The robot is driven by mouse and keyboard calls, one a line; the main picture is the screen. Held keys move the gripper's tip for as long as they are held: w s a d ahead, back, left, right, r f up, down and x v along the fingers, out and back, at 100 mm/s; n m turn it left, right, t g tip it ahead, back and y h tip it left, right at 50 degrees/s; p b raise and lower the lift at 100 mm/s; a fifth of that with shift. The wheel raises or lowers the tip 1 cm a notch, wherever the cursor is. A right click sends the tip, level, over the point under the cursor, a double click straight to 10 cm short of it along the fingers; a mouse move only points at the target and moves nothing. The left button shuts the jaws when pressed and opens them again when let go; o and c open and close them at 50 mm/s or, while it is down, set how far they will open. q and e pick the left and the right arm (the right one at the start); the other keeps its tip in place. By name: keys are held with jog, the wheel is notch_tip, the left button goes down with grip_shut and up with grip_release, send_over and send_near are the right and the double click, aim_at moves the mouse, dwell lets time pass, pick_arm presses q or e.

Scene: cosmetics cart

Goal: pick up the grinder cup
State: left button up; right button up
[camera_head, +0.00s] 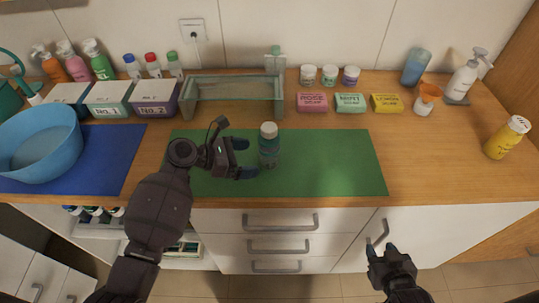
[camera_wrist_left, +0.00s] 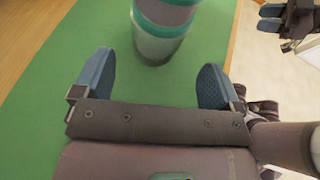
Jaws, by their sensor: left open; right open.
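The grinder cup (camera_head: 269,150) seems to be the grey, teal-banded cylinder with a pale top standing upright on the green mat (camera_head: 340,165). My left gripper (camera_head: 243,158) is open just to its left, with its blue fingers pointing at it. In the left wrist view the cup (camera_wrist_left: 163,28) stands ahead of the gap between the fingers (camera_wrist_left: 155,75), and its top is cut off by the frame. A small gap seems to remain between fingers and cup. My right gripper (camera_head: 382,252) is open and empty, low in front of the white cabinet door.
A glass tray (camera_head: 235,110) stands behind the mat. Soap boxes (camera_head: 351,103) and small jars (camera_head: 329,75) line the back. A blue bowl (camera_head: 35,150) is at the left and a yellow shaker (camera_head: 508,138) at the right. The mat's right side is clear.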

aim_at(259, 155)
pick_arm(q)
jog(key=shift+x, duration=2.8)
jog(key=shift+w+r, duration=0.15)
jog(key=shift+c, duration=0.4)
jog(key=c, duration=1)
jog(key=shift+r, duration=0.1)
notch_tip(259, 155, up, 20)
jog(key=shift+p, duration=0.8)
